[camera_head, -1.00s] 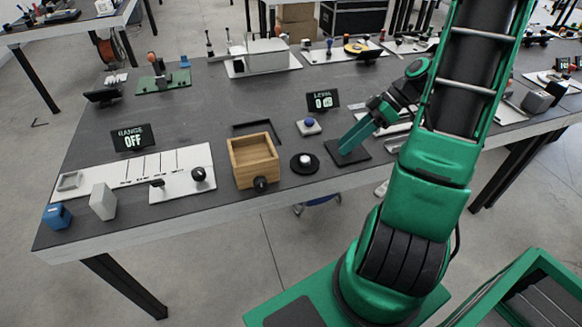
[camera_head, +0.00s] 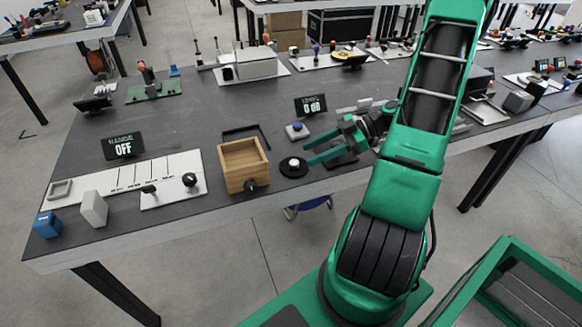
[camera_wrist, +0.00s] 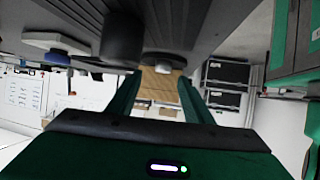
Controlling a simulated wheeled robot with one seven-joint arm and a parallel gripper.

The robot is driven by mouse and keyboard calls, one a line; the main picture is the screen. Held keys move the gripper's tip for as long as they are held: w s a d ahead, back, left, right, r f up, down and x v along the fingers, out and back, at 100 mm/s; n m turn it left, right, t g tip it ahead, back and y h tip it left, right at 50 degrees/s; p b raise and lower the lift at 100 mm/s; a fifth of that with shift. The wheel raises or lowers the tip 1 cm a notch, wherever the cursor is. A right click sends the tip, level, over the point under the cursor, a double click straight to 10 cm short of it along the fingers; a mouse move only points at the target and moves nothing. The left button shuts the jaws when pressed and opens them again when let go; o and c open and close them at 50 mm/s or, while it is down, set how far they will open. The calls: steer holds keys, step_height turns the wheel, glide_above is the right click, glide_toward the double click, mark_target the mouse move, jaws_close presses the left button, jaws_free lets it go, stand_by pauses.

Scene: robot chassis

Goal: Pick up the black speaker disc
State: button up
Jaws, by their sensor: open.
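The black disc (camera_head: 292,171) with a white centre lies flat on the dark table, right of a wooden box. My gripper (camera_head: 309,153) is open, with its two green fingers pointing left. Their tips are just right of the disc, and the jaws look empty. I cannot tell whether a fingertip touches it. In the wrist view, the disc (camera_wrist: 163,57) and its white centre show ahead of the gap between the fingers (camera_wrist: 160,80).
The open wooden box (camera_head: 244,168) stands close left of the disc. A white block with a blue button (camera_head: 297,131) and a level display (camera_head: 311,104) are behind. A white slider panel (camera_head: 125,180) lies farther left.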

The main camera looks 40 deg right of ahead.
mark_target(295, 162)
steer(key=shift+x, duration=2.65)
steer(key=shift+s+a, duration=0.15)
steer(key=shift+s, duration=0.05)
steer(key=shift+c, duration=0.5)
jaws_close()
step_height(295, 162, up, 10)
